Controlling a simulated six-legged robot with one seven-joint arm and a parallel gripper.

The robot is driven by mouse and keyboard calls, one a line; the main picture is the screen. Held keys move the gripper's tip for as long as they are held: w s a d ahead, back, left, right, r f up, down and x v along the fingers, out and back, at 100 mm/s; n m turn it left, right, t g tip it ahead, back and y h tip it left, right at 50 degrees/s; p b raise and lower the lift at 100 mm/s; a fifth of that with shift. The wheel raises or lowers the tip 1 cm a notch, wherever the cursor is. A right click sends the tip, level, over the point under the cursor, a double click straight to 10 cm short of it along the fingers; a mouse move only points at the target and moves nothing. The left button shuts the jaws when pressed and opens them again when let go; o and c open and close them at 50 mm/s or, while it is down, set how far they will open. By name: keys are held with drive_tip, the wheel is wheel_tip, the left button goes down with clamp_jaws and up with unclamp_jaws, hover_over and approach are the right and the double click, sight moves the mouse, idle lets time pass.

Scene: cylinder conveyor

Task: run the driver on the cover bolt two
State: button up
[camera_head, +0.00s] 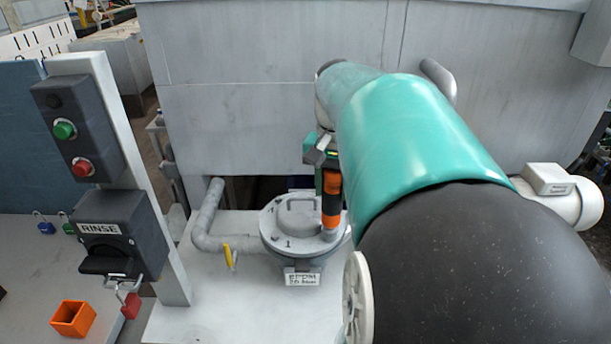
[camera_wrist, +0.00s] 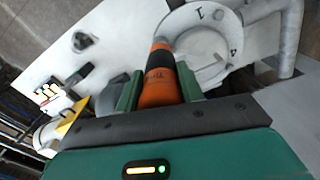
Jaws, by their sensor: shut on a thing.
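My gripper (camera_head: 325,180) is shut on an orange and black driver (camera_head: 331,200), held upright with its lower end at the right rim of the round grey cover (camera_head: 283,232). In the wrist view, the driver (camera_wrist: 160,80) sits between my green gripper fingers (camera_wrist: 158,90), and its tip reaches the edge of the cover (camera_wrist: 188,48). The cover has a raised handle and small bolts on its rim. One bolt (camera_head: 288,243) shows at the front of the rim. The bolt under the driver is hidden, so I cannot tell if the tip is seated.
A grey pipe (camera_head: 208,218) with a yellow valve handle (camera_head: 229,257) stands left of the cover. A post at left carries green and red buttons and a RINSE switch (camera_head: 122,235). An orange open box (camera_head: 73,318) lies at lower left. A grey tank wall (camera_head: 270,110) rises behind.

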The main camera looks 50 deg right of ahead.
sight(334, 171)
drive_tip(key=shift+f, duration=0.1)
idle(0.4)
drive_tip(key=shift+r, duration=1.8)
